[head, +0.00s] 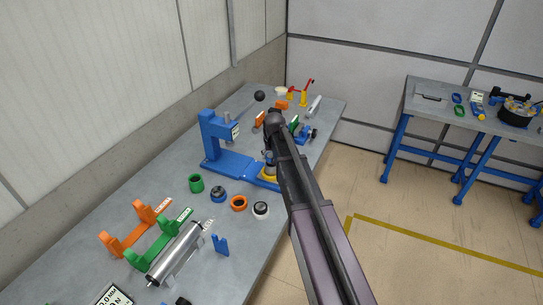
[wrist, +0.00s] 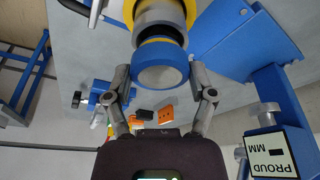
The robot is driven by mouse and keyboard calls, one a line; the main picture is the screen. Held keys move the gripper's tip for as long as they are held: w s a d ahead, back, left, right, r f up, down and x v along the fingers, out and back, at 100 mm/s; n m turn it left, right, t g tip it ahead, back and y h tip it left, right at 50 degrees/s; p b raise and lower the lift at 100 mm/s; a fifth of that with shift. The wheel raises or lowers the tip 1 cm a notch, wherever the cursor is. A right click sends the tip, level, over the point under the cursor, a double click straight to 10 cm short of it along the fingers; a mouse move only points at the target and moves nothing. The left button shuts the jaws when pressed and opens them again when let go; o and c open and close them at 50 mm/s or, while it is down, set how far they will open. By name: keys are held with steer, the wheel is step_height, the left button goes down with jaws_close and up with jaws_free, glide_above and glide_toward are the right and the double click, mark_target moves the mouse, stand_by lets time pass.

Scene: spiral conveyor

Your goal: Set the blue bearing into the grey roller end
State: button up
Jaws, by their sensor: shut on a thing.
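My gripper (wrist: 160,72) is shut on the blue bearing (wrist: 162,56), a blue ring around a grey round face, one finger on each side. The grey roller end (wrist: 160,31) is right behind the bearing in the wrist view, in line with it, inside a yellow ring (wrist: 160,9). A yellow strip shows between bearing and roller end; I cannot tell whether the bearing is seated. In the head view my arm partly hides the gripper (head: 270,150), which is over the yellow ring (head: 268,178) on the blue press base (head: 225,165).
The blue press (head: 215,135) with its lever stands left of my gripper. A steel roller (head: 175,255) rests at the bench front.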

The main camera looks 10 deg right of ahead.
steer(key=shift+f+b, duration=0.6)
stand_by(1.2)
steer(key=o, duration=0.9)
steer(key=shift+c, duration=0.2)
steer(key=shift+r, duration=0.2)
